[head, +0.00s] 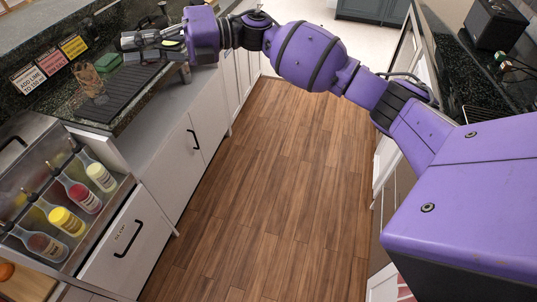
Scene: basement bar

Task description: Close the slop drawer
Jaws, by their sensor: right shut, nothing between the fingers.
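The slop drawer (124,243) has a white front with a small dark label and a black bar handle (128,239). It is at the lower left, under the bottle rack. Its front looks flush or nearly flush with the unit around it; I cannot tell whether a small gap is left. My right arm reaches across from the right. My right gripper (126,41) is over the counter at the upper left, far from the drawer, with its fingers pointing left. It is shut and empty. My left gripper is not in view.
The rack (116,203) above the drawer holds several bottles with pourers. White cabinets (192,142) line the left side. The wooden floor (262,190) is clear. Another dark counter stands at right.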

